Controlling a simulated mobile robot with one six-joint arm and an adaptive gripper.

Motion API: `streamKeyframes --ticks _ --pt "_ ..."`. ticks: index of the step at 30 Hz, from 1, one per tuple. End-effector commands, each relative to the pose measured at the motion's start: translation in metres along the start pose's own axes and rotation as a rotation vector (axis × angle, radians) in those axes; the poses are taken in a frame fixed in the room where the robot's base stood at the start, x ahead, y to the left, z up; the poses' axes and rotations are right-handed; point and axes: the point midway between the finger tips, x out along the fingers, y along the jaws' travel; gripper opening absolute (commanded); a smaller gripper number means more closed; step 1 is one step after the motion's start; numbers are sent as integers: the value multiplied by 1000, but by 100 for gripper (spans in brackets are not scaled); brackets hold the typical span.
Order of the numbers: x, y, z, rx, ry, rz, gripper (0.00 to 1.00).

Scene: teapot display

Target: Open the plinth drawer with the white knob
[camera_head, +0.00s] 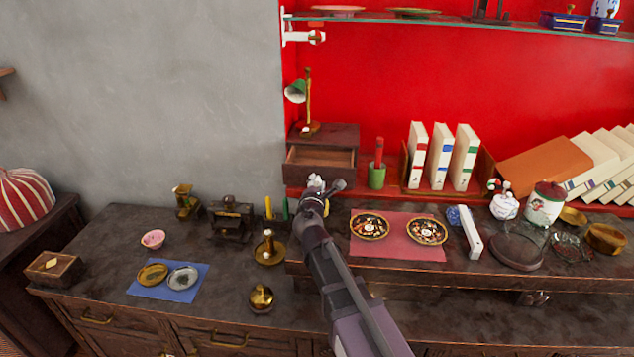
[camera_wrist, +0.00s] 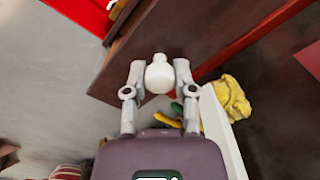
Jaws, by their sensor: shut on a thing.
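The small brown plinth (camera_head: 345,134) stands on the red-backed ledge, with a green-shaded lamp on top. Its drawer (camera_head: 318,170) is pulled partly out, and the inside shows from above. The white knob (camera_wrist: 159,72) sits between the two fingers of my gripper (camera_wrist: 159,80) in the wrist view, against the dark wooden drawer front. My gripper (camera_head: 322,186) is in front of the drawer in the head view and hides most of the knob there. It is shut on the knob.
A green cup (camera_head: 377,176) and upright books (camera_head: 440,157) stand right of the plinth. Candles, brass pieces and a black stand (camera_head: 231,219) are on the counter to the left. A red mat (camera_head: 397,247) with two plates lies right of my arm.

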Motion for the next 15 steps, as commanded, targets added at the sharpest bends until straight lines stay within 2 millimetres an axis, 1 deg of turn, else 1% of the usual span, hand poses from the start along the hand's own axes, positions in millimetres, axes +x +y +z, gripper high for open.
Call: streamKeyframes --ticks 4,5,6,8,9,15 --pt "0 1 0 -1 1 2 0" --pt "0 1 0 -1 1 2 38" --pt "0 1 0 -1 1 2 50" --pt "0 1 0 -1 1 2 67" --pt "0 1 0 -1 1 2 70" --pt "0 0 0 -1 1 1 70"
